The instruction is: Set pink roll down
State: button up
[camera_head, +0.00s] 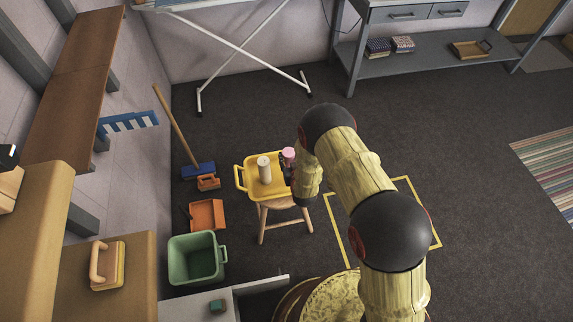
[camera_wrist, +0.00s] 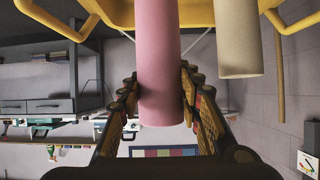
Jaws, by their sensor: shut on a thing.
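The pink roll (camera_head: 288,153) stands upright at the right end of the yellow tray (camera_head: 243,183), partly hidden by my arm. In the wrist view, which looks upside down, the pink roll (camera_wrist: 160,60) lies between both fingers of my gripper (camera_wrist: 159,90), which is shut on it. A cream roll (camera_head: 264,171) stands on the tray to the left of the pink one. The cream roll also shows in the wrist view (camera_wrist: 237,45). I cannot tell whether the pink roll's base touches the tray.
The tray sits on a wooden stool (camera_head: 264,224). A green bin (camera_head: 196,260), an orange dustpan (camera_head: 207,214) and a blue broom (camera_head: 198,170) are to its left. A grey shelf unit (camera_head: 430,62) stands at the back. Yellow tape marks the floor at right.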

jog(key=shift+w+a+f, duration=0.35)
jog(key=shift+w+f, duration=0.15)
jog(key=shift+f, duration=0.2)
jog(key=shift+w+a+f+b, duration=0.15)
jog(key=shift+f+b, duration=0.95)
jog(key=shift+f, duration=0.7)
jog(key=shift+f, duration=0.1)
jog(key=o, duration=1.1)
jog(key=shift+o, duration=0.6)
